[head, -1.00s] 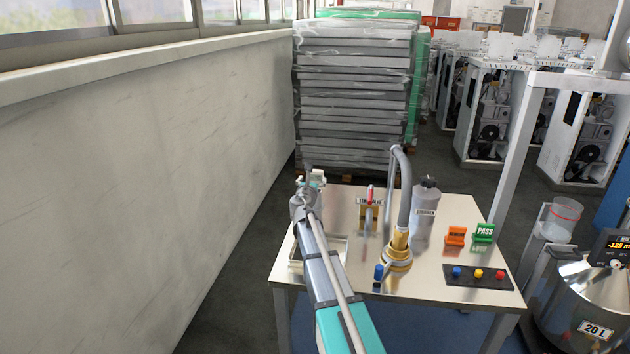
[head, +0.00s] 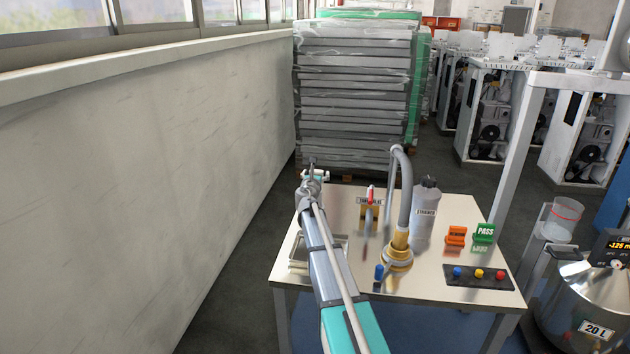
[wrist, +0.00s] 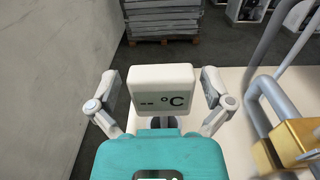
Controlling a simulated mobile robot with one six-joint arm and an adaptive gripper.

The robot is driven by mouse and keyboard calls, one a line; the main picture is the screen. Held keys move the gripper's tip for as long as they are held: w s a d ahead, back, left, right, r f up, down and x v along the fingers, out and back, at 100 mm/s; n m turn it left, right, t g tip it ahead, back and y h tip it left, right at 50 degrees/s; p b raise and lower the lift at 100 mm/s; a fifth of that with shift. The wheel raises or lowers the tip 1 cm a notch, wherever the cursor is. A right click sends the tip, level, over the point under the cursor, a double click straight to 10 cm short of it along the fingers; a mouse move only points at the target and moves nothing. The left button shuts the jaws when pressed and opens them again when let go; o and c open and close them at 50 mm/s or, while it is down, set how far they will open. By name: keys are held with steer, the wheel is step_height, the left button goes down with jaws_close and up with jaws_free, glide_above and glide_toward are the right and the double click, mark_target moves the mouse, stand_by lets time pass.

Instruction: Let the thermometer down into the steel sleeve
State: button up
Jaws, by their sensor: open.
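The thermometer's white box-shaped head (wrist: 160,92) shows "-- °C" and sits between the two fingers of my gripper (wrist: 159,84) in the wrist view. The fingers stand apart, with a gap visible on each side of the head. Its probe is hidden from view. Small dark parts show below the head, and I cannot tell whether they belong to the thermometer or its support. In the head view my gripper (head: 314,177) is at the left back edge of the table, largely hidden by my own arm. I cannot make out the steel sleeve with certainty.
The steel-topped table (head: 340,207) holds a brass-based curved grey pipe (head: 402,200), a red-handled tap (head: 370,200), a grey bottle (head: 425,215), orange and green signs and a button panel (head: 478,275). A wall (head: 140,170) runs along the left.

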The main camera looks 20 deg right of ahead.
stand_by(0.4)
steer(key=c, duration=1)
steer(key=shift+c, duration=0.2)
steer(key=shift+r, duration=0.25)
step_height(320, 180, up, 10)
steer(key=p, duration=1)
steer(key=shift+f, duration=0.2)
